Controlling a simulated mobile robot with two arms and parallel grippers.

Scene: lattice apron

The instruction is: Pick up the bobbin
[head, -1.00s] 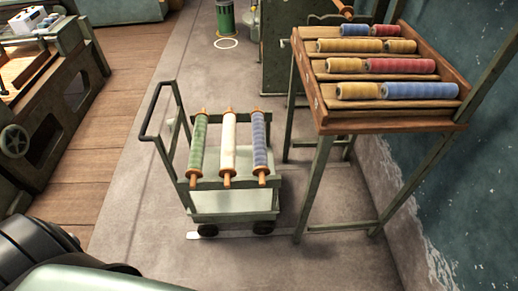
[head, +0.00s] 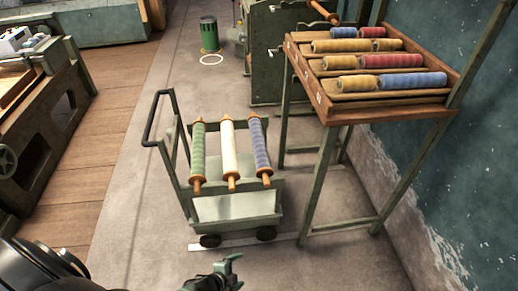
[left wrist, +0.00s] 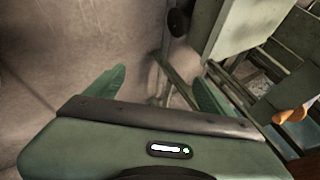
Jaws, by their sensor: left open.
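Several yellow, red and blue bobbins lie in rows on the sloped wooden rack at the right, among them a yellow bobbin (head: 360,83) and a long blue bobbin (head: 412,80) in the front row. Three larger rolls with orange-brown ends lie on the cart: green (head: 198,152), cream (head: 229,148) and blue (head: 260,145). I cannot tell which one the task means. My left gripper (head: 233,273) is low in front of the cart, apart from it. In the left wrist view its fingers (left wrist: 157,90) are spread with nothing between them. My right gripper is not in view.
The cart (head: 235,208) stands on the grey floor beside the rack's legs (head: 316,188). The wooden rack (head: 390,113) stands against the teal wall. A green bin (head: 209,36) is at the back. A machine (head: 35,140) is at the left. The floor left of the cart is clear.

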